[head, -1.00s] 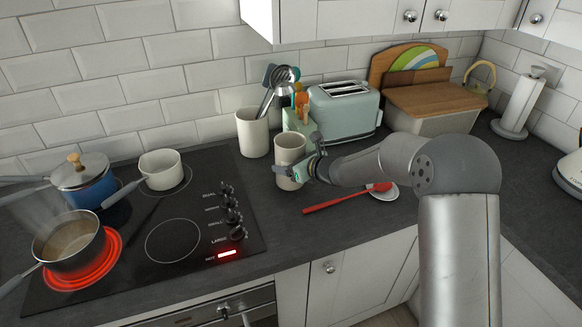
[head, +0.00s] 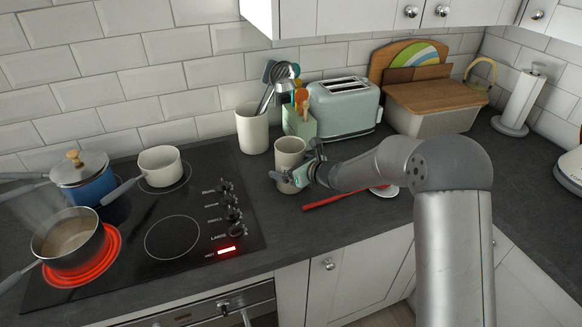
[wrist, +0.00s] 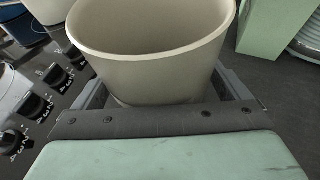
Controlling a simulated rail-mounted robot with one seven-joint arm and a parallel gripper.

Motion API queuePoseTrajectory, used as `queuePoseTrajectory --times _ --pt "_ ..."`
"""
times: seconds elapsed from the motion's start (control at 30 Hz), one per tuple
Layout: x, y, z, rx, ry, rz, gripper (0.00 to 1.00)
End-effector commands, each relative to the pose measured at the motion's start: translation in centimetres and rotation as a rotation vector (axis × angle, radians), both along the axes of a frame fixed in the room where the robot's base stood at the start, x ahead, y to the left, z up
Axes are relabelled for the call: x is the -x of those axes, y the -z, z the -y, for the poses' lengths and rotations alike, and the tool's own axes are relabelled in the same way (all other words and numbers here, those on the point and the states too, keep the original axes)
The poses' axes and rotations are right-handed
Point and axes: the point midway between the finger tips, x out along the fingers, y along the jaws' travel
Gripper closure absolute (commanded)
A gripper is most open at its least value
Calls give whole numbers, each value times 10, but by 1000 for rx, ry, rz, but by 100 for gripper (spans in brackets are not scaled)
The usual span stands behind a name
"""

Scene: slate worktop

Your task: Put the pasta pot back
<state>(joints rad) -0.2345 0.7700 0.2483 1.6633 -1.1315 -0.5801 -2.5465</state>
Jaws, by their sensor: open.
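A beige, open-topped pot (head: 289,152) stands upright on the worktop right of the hob; it fills the top of the wrist view (wrist: 150,60). No label shows, so I cannot tell for sure that it is the pasta pot. My gripper (head: 297,178) is at the pot's lower part, on its right-hand side in the head view. In the wrist view my gripper (wrist: 165,92) is open, with a finger on each side of the pot. Whether the fingers touch it cannot be told. The pot's base is partly hidden by the gripper.
The hob (head: 172,238) is at left, with a steaming saucepan (head: 68,238) on a glowing ring, a blue pot (head: 85,184) and a cream pan (head: 160,167). A utensil crock (head: 253,130), green holder (head: 299,124) and toaster (head: 343,108) stand behind. A red spoon (head: 325,202) lies in front.

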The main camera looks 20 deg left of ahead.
Motion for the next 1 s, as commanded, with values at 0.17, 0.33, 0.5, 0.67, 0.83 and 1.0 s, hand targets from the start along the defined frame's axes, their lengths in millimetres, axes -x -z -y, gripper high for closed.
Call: queuePoseTrajectory --times 0.17,0.33,0.5,0.67,0.83,1.0 --pt "1 -5 4 0 2 1 5" --pt "16 -15 31 1 3 2 5" --pt "32 -30 62 1 2 3 5" --pt "44 -41 85 0 2 2 5" --pt "51 -47 96 0 1 0 5" --pt "53 -48 98 0 0 -1 5"
